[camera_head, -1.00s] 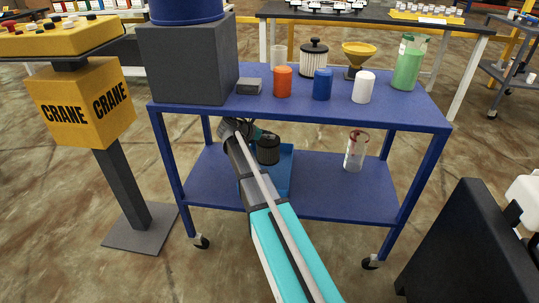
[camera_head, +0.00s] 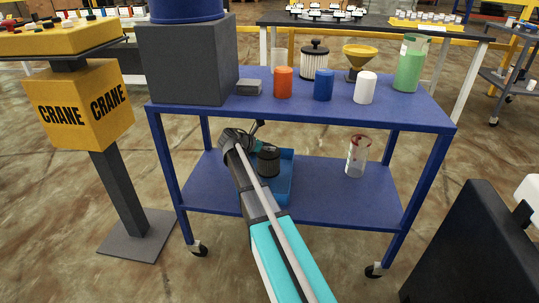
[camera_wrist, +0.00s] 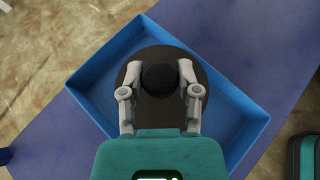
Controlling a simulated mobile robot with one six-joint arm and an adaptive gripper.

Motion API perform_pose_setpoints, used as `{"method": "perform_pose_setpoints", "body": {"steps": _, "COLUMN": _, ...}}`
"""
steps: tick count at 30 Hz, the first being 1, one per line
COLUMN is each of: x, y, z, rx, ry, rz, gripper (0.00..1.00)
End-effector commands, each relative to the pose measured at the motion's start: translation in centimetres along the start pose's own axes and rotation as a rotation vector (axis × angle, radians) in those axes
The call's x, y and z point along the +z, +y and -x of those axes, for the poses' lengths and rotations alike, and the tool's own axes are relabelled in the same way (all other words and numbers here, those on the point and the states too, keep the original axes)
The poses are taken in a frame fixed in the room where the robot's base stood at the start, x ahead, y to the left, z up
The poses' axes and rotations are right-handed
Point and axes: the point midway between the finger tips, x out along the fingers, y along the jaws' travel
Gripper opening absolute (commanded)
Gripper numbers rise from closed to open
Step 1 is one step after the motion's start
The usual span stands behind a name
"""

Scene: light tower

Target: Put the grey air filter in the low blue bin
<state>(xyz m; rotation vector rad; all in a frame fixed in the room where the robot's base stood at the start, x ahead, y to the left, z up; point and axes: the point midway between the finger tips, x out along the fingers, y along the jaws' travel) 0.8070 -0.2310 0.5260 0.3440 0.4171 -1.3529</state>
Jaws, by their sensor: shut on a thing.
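The grey air filter (camera_head: 268,161) is a dark cylinder at the low blue bin (camera_head: 285,183) on the cart's lower shelf. In the wrist view the filter (camera_wrist: 186,65) appears as a dark disc with a round black knob, within the outline of the blue bin (camera_wrist: 240,108). My gripper (camera_wrist: 160,80) is shut on the filter's knob, one finger on each side. Whether the filter touches the bin floor I cannot tell. In the head view my arm hides part of the bin and the fingers are hard to make out.
The blue cart (camera_head: 330,205) has its top shelf close above the bin. A clear jar with red (camera_head: 357,156) stands on the lower shelf at right. A grey filter with a white body (camera_head: 314,60), several bottles and a grey block (camera_head: 187,62) stand on top.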

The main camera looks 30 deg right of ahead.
Motion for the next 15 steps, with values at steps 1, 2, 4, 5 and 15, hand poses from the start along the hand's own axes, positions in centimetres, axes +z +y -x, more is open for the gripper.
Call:
{"method": "perform_pose_setpoints", "body": {"steps": 1, "x": -0.6, "y": 0.0, "z": -0.3, "rx": 0.000, "ry": -0.001, "rz": 0.000, "gripper": 0.00}}
{"method": "perform_pose_setpoints", "body": {"steps": 2, "x": -0.8, "y": 0.0, "z": -0.5, "rx": 0.000, "ry": -0.001, "rz": 0.000, "gripper": 0.00}}
{"method": "perform_pose_setpoints", "body": {"steps": 4, "x": -1.3, "y": 0.0, "z": -0.8, "rx": 0.000, "ry": -0.001, "rz": 0.000, "gripper": 0.00}}
{"method": "perform_pose_setpoints", "body": {"steps": 5, "x": -1.6, "y": 0.0, "z": -0.9, "rx": 0.000, "ry": -0.001, "rz": 0.000, "gripper": 0.00}}
{"method": "perform_pose_setpoints", "body": {"steps": 15, "x": -2.9, "y": 0.0, "z": -1.7, "rx": -0.001, "ry": -0.001, "rz": 0.000, "gripper": 0.00}}
